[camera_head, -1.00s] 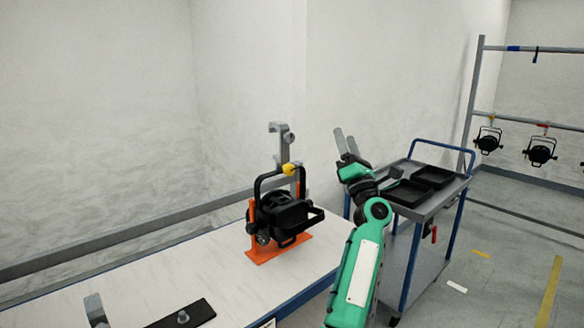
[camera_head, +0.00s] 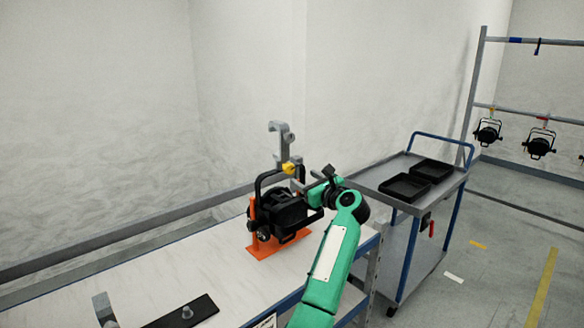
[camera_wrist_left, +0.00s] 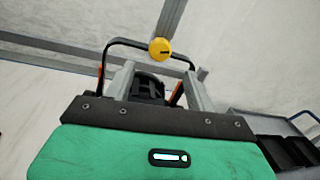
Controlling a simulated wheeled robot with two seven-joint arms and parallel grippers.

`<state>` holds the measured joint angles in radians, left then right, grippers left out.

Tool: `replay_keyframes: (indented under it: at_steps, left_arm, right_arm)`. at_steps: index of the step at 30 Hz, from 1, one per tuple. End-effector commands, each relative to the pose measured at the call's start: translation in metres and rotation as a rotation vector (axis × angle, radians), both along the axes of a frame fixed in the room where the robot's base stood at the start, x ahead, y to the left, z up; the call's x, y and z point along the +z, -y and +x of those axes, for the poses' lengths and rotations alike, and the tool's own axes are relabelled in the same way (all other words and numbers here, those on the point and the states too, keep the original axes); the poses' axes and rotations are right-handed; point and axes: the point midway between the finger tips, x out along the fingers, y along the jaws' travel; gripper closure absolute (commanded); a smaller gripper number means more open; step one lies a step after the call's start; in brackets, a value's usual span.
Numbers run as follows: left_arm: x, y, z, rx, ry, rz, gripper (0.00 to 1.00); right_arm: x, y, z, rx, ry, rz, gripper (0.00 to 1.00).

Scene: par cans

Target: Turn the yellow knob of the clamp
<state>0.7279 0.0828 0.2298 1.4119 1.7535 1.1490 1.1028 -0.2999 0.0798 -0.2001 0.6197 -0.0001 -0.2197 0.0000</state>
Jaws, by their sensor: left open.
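The yellow knob (camera_head: 289,168) sits at the foot of the grey hook clamp (camera_head: 281,140), on top of the black yoke of a par can (camera_head: 285,210). The par can stands upright in an orange stand (camera_head: 262,248) on the white bench. My left gripper (camera_head: 298,180) is just right of the knob, its fingers pointing left towards the clamp. In the left wrist view the knob (camera_wrist_left: 160,49) lies ahead, beyond and between the tips of the two open grey fingers (camera_wrist_left: 160,80). The fingers appear empty. My right gripper is out of view.
The white bench (camera_head: 150,280) carries a dark plate with a bolt (camera_head: 186,312) at the front. A grey trolley with black trays (camera_head: 405,188) stands to the right. More par cans hang on a rack (camera_head: 538,143) at far right.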

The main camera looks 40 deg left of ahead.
Motion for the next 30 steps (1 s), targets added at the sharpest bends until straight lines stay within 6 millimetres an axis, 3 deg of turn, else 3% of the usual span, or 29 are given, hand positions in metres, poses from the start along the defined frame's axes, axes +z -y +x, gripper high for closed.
replay_keyframes:
  at_steps: [6,12,25,30]
  left_arm:
    - [0.004,-0.046,0.010,0.001,-0.002,0.003,0.44]
    - [0.003,-0.072,0.016,0.000,-0.002,0.003,0.44]
    - [0.000,-0.081,0.018,-0.001,-0.001,0.002,0.44]
    - [0.000,-0.081,0.018,-0.001,-0.001,0.002,0.76]
  right_arm:
    - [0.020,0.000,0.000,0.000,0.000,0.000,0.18]
    - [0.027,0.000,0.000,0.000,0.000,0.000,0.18]
    - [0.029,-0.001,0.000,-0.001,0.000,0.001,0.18]
    - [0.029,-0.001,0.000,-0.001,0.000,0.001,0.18]
